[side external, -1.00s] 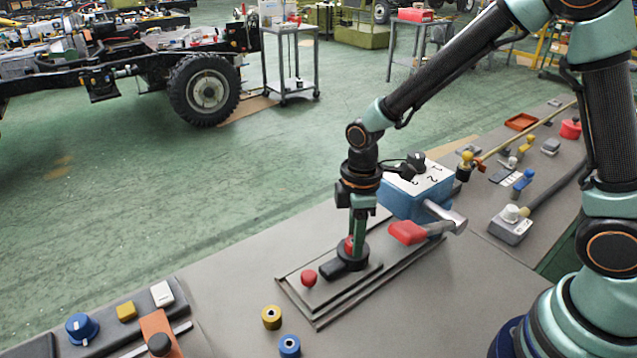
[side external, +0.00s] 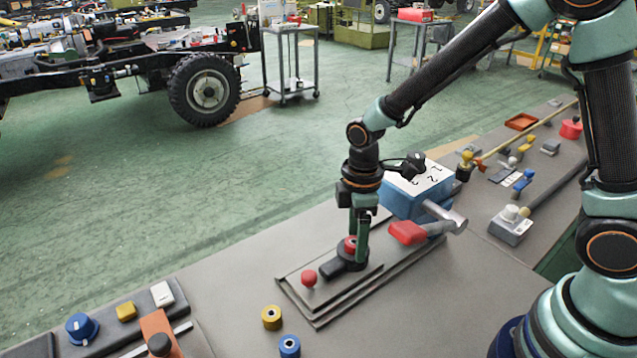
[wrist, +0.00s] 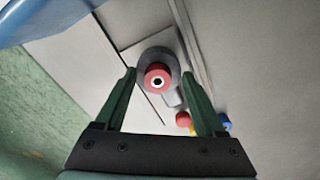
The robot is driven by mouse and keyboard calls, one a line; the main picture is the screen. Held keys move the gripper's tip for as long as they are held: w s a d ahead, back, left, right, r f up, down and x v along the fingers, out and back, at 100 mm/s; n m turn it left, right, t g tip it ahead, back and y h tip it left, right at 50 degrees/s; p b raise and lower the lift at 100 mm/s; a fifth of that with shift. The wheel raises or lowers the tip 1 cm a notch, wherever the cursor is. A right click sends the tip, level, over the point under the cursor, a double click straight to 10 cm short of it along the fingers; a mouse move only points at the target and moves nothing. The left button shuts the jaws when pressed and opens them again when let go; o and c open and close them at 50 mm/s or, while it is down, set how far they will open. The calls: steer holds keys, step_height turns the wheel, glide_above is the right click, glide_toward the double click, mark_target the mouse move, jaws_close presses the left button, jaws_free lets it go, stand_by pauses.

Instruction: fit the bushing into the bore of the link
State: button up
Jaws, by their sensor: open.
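The red bushing (side external: 350,244) stands upright at the round end of the dark link (side external: 336,267). Its red top shows above the link, so I cannot tell how deep it sits in the bore. In the wrist view the bushing (wrist: 158,77) is a red ring with a pale inner ring and dark hole, roughly centred on the round grey end of the link (wrist: 172,95). My gripper (wrist: 159,75) is open, with one finger on each side of the bushing and gaps between. The bore is hidden under the bushing.
A yellow bushing (side external: 271,317) and a blue bushing (side external: 289,345) stand in front. A blue box (side external: 415,193) and red-handled lever (side external: 407,232) stand close behind to the right.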

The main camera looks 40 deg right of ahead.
mark_target(355, 242)
step_height(355, 242, up, 11)
steer(key=s+d+r+m+t, duration=0.5)
steer(key=s+d+r+m, duration=0.2)
steer(key=m, duration=0.4)
steer(key=shift+d+r+m+t, duration=0.2)
steer(key=shift+d+m+t, duration=0.15)
steer(key=shift+d, duration=0.5)
steer(key=shift+c, duration=0.4)
